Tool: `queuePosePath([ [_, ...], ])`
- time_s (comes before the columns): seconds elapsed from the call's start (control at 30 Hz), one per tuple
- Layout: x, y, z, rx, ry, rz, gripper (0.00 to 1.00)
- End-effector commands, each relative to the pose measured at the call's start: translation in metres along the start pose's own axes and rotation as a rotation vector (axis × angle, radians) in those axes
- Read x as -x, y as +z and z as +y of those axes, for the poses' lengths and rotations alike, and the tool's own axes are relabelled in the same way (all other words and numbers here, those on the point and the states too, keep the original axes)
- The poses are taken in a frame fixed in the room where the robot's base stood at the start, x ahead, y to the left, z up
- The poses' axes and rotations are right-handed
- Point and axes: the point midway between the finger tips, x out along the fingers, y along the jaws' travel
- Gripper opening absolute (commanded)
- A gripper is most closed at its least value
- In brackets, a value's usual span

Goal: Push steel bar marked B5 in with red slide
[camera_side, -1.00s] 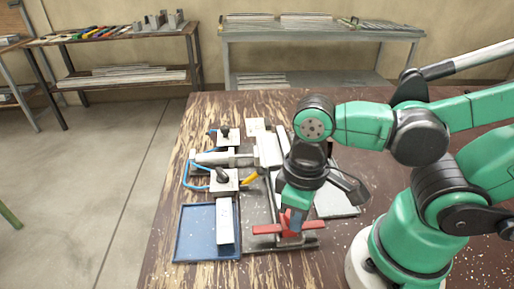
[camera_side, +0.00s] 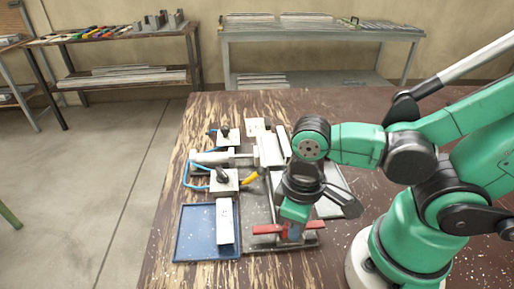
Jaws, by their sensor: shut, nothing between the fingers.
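The red slide (camera_side: 267,229) lies across the near end of the grey clamp fixture, and its other end (camera_side: 316,224) shows to the right. My gripper (camera_side: 293,232) points down at the middle of the red slide and hides that part. Its fingers are shut and empty; whether they touch the slide cannot be told. A pale steel bar (camera_side: 224,222) lies lengthwise, its near end over the blue tray (camera_side: 190,240). Another pale bar (camera_side: 283,141) shows at the far end of the fixture, partly behind my arm. No B5 marking is readable.
Two clamp blocks with black knobs (camera_side: 223,180) and blue hoses stand left of the fixture. A yellow handle (camera_side: 250,179) sticks up beside it. A grey plate (camera_side: 328,206) lies behind my wrist.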

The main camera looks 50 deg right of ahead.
Motion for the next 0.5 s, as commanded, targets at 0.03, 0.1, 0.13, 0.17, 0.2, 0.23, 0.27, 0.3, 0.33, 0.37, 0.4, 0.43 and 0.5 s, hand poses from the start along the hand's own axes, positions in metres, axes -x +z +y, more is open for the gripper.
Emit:
queuePosePath([
  [0.03,0.000,0.000,0.001,-0.001,0.000,0.000,0.00],
  [0.1,0.000,-0.002,0.002,-0.003,0.000,0.000,0.00],
  [0.13,0.000,-0.002,0.003,-0.003,0.000,0.000,0.00],
  [0.17,0.000,-0.003,0.004,-0.003,0.000,0.000,0.00],
  [0.2,0.000,-0.004,0.006,-0.003,0.000,0.000,0.00],
  [0.23,0.000,-0.005,0.007,-0.003,0.000,0.000,0.00],
  [0.27,0.000,-0.005,0.008,-0.004,0.000,0.000,0.00],
  [0.3,0.000,-0.006,0.010,-0.003,0.000,0.000,0.00],
  [0.33,0.000,-0.007,0.011,-0.003,0.000,0.000,0.00],
  [0.37,0.000,-0.008,0.012,-0.003,0.000,0.000,0.00],
  [0.4,0.000,-0.009,0.014,-0.003,0.000,0.000,0.00],
  [0.43,0.000,-0.009,0.015,-0.003,0.000,0.000,0.00],
  [0.5,0.000,-0.011,0.018,-0.003,0.000,0.000,0.00],
])
